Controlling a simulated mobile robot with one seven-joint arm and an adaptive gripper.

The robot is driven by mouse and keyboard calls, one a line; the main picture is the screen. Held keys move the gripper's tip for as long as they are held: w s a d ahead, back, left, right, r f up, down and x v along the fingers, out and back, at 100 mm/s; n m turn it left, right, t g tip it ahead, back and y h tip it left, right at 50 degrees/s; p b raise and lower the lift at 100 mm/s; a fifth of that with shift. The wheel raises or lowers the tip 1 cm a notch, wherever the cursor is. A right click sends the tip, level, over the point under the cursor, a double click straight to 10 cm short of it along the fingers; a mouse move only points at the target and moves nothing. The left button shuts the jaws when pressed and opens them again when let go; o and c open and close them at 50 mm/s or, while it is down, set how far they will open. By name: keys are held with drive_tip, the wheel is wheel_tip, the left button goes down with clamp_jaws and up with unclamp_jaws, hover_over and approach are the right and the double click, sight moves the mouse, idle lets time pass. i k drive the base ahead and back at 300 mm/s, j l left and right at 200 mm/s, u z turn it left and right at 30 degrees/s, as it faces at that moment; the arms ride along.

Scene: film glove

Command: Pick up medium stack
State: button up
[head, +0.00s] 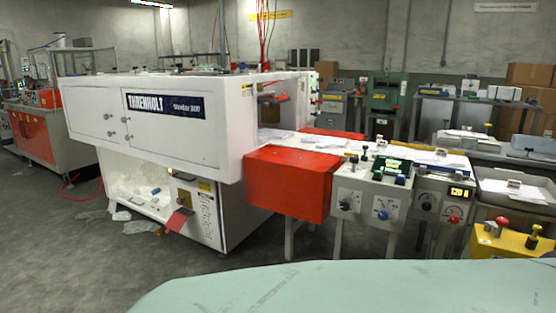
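I cannot tell which item is the medium stack. Flat white sheets or thin stacks (437,158) lie on the machine's outfeed bed at centre right. More white material lies on a bench (466,134) behind it, and in a metal tray (516,192) at the right edge. These are small and their thicknesses are hard to compare. My gripper is not in view.
A large white machine (170,125) with an orange-red box (289,184) fills the left and centre. Control panels (372,203) and a yellow button box (508,243) stand at right. A pale green scuffed surface (370,288) spans the lower right. Grey floor shows at lower left.

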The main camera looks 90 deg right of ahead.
sight(512, 186)
drive_tip(key=z, duration=4.15)
drive_tip(key=i+l+z, duration=0.7)
drive_tip(key=z, duration=0.15)
drive_tip(key=i+l+z, duration=0.1)
drive_tip(key=i+z, duration=0.35)
drive_tip(key=i+j+z, duration=0.1)
drive_tip(key=i+z, duration=0.35)
drive_tip(key=i+l, duration=0.1)
drive_tip(key=i, duration=0.65)
drive_tip(key=i+l, duration=0.1)
drive_tip(key=i, duration=0.65)
drive_tip(key=i+j+u, duration=0.1)
drive_tip(key=i+u, duration=0.55)
drive_tip(key=i+l+u, duration=0.15)
drive_tip(key=i+u, duration=0.2)
drive_tip(key=i, duration=0.05)
